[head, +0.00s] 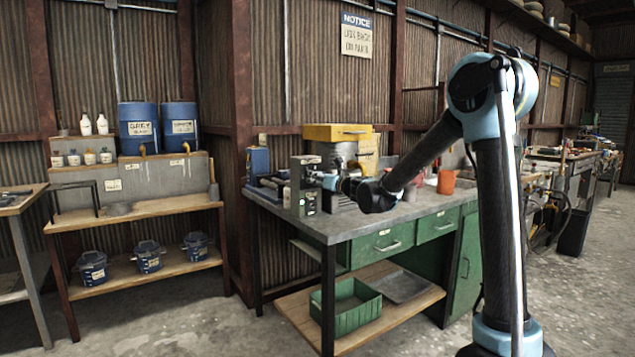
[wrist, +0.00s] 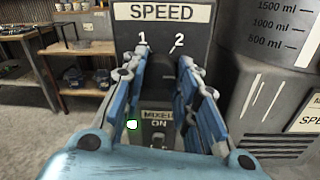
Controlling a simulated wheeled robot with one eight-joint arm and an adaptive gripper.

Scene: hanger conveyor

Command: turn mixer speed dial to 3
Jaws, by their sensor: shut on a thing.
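The mixer's control box (wrist: 205,32) fills the upper middle of the wrist view, with a SPEED label (wrist: 163,12) and the marks 1 and 2 visible below it. No mark 3 is visible. The dark speed dial (wrist: 164,76) sits between the two blue-grey fingers of my gripper (wrist: 163,63), which is shut on it. The dial's pointer direction is hard to make out. In the head view my gripper (head: 328,183) reaches the grey control box (head: 305,165) from the right.
A grey container with millilitre marks (wrist: 262,60) stands close right of the control box. The workbench (head: 345,228) has an orange-red cup (head: 446,182) to the right. A shelf with blue drums (head: 180,127) stands at the left. The floor in front is clear.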

